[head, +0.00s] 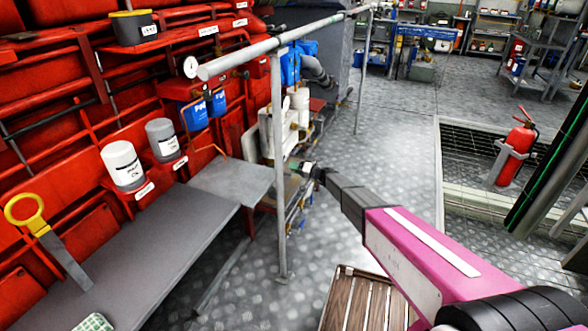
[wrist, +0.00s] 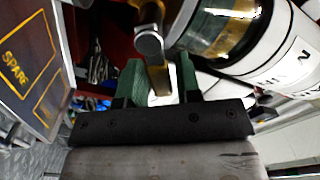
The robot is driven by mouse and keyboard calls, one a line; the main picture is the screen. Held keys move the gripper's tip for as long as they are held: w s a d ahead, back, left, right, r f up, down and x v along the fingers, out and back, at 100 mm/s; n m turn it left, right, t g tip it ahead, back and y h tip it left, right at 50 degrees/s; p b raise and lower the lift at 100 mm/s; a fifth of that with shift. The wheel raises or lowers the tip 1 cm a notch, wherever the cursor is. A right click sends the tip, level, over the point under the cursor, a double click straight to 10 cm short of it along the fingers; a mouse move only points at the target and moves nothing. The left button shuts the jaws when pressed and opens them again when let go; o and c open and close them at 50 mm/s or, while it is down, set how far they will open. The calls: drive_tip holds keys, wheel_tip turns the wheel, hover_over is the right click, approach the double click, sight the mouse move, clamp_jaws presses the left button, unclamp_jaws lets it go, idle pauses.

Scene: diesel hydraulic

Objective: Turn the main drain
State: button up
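In the wrist view, a brass-coloured valve part (wrist: 152,14) with a round grey end hangs from the top. A flat tan lever (wrist: 159,80) reaches down from it. I take this to be the drain, but no label on it is readable. My gripper (wrist: 160,72) has two green fingers, one on each side of the lever. They are apart, with a gap visible beside the lever, so it looks open around the lever and not clamped. In the head view my gripper (head: 305,168) is small, beyond the grey post, near the white canisters. The lever cannot be made out there.
A white cylinder with an amber sight band (wrist: 250,45) is close on the right of the fingers. A panel marked SPARE (wrist: 28,55) is at left. In the head view, a grey railing post (head: 280,170) and bench (head: 150,260) stand left of my arm.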

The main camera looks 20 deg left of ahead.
drive_tip(key=shift+o, duration=0.5)
drive_tip(key=d, duration=1)
drive_tip(key=shift+s+d, duration=0.4)
drive_tip(key=shift+s, duration=0.05)
idle(6.0)
